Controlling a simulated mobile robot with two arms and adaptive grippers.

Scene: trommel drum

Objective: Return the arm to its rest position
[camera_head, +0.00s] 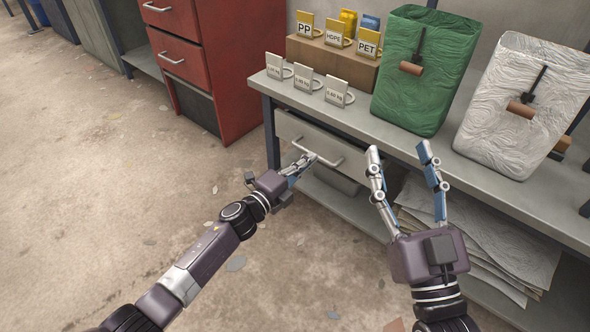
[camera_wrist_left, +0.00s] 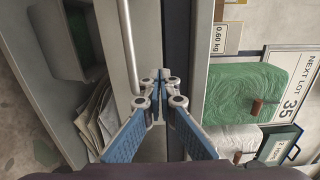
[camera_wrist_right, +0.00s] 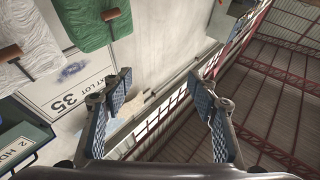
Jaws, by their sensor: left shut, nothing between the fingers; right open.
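My left gripper (camera_head: 304,162) reaches in from the left, near the handle (camera_head: 321,158) of the bench drawer. Its fingers are shut with nothing between them, and they also meet in the left wrist view (camera_wrist_left: 161,78). In that view the drawer handle (camera_wrist_left: 130,45) runs just left of the fingertips. I cannot tell whether they touch it. The drawer (camera_head: 300,141) sits under the bench top. My right gripper (camera_head: 399,150) is raised in front of the bench with its fingers wide open and empty. In the right wrist view it is open too (camera_wrist_right: 158,82).
The workbench (camera_head: 380,126) carries a green bag (camera_head: 428,90), a white bag (camera_head: 520,120), white weight tags (camera_head: 305,80) and a box with PP, HDPE and PET labels (camera_head: 330,60). Sheets (camera_head: 480,245) lie on the lower shelf.

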